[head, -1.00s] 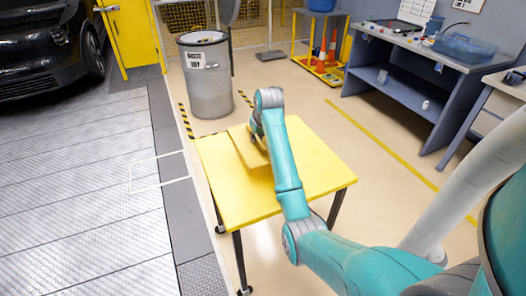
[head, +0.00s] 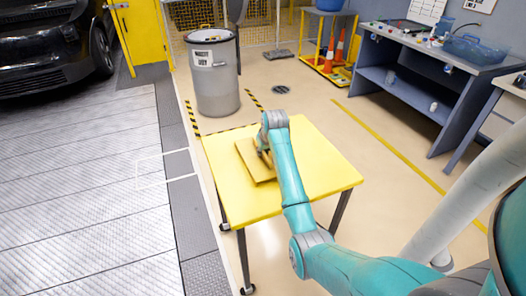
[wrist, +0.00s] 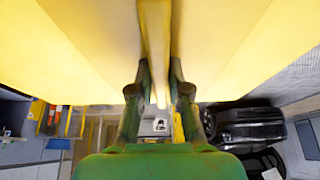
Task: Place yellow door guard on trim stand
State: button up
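The yellow door guard (head: 250,165) is a flat yellow panel at the upper left of the yellow trim stand (head: 290,178). It appears to lie on or just above the top; I cannot tell if it touches. My gripper (wrist: 158,68) has its fingers on both sides of a narrow yellow ridge of the door guard (wrist: 154,30) and looks shut on it. In the wrist view, yellow surfaces fill the upper part on both sides of the ridge.
A grey waste bin (head: 215,78) stands behind the stand. The stand's right and front parts are clear. A blue-grey workbench (head: 430,75) is at the back right. A black car (head: 50,45) is at the far left.

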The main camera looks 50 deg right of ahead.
jog(key=o, duration=0.3)
jog(key=shift+o, duration=0.2)
jog(key=shift+r, duration=0.15)
jog(key=v, duration=1.2)
jog(key=shift+s+a, duration=0.1)
